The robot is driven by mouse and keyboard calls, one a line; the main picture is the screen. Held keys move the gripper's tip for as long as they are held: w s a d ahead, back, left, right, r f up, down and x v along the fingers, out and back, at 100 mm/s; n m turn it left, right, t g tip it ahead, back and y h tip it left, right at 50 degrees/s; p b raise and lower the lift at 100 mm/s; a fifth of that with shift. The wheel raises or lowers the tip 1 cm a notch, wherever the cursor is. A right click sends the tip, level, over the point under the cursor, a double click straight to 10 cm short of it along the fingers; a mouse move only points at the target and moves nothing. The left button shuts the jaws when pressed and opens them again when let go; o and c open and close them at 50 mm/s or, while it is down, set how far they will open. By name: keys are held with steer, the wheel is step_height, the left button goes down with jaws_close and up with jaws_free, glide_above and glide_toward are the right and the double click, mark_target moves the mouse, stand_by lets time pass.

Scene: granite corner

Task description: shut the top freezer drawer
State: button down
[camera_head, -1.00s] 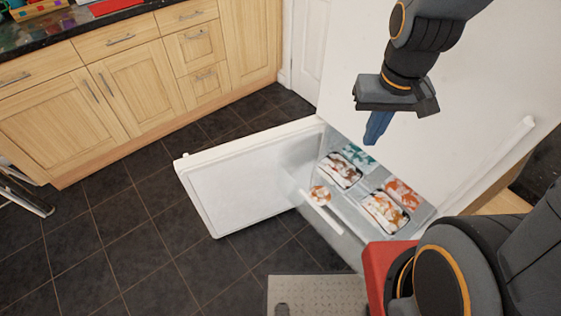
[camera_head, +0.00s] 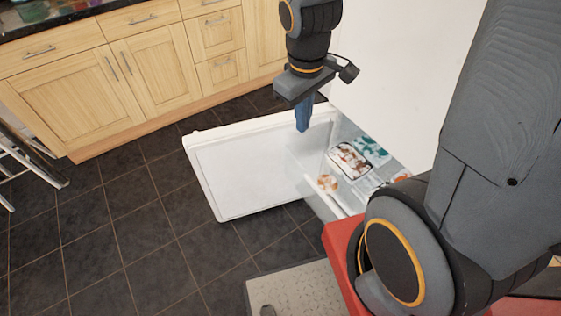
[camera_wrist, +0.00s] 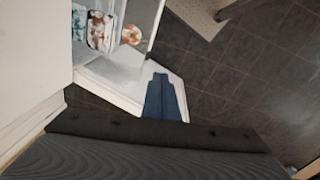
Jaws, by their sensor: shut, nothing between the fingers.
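The top freezer drawer (camera_head: 345,208) is pulled out and holds several food packs, among them a white tray of food (camera_head: 349,160) and a teal pack (camera_head: 372,151). It also shows at the upper left of the wrist view (camera_wrist: 143,22). The freezer door (camera_head: 255,165) stands wide open to the left of the drawer. My gripper (camera_head: 302,128) is shut and empty, its blue fingers pointing down. In the head view it appears over the door's far part, left of the drawer. In the wrist view the fingers (camera_wrist: 160,97) overlap the door. My arm hides the drawer's right part.
The white fridge body (camera_head: 385,70) rises behind the drawer. Wooden cabinets (camera_head: 130,75) line the back left. A metal stepladder (camera_head: 30,160) stands at the left edge. The dark tiled floor (camera_head: 130,230) is clear in front of the door.

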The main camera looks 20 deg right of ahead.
steer(key=w+a+f+n+h+b, duration=0.1)
steer(key=w+a+f+n+b, duration=0.2)
steer(key=w+f+n+b, duration=0.4)
steer(key=w+a+f+n+h+b, duration=0.1)
steer(key=w+a+f+n+b, duration=0.2)
steer(key=f+n, duration=0.7)
steer(key=b, duration=0.4)
glide_toward(289, 155)
steer(key=s+a+f, duration=0.3)
steer(key=s+f, duration=0.1)
steer(key=f, duration=0.2)
steer(key=shift+m, duration=0.4)
steer(key=shift+w+d+r+p, duration=0.15)
steer(key=shift+w+d, duration=0.25)
steer(key=shift+d, duration=0.6)
steer(key=shift+w+d+f+p, duration=0.1)
steer(key=shift+w+d+p, duration=0.25)
steer(key=shift+d, duration=0.65)
steer(key=shift+w+d, duration=0.1)
steer(key=shift+w, duration=0.05)
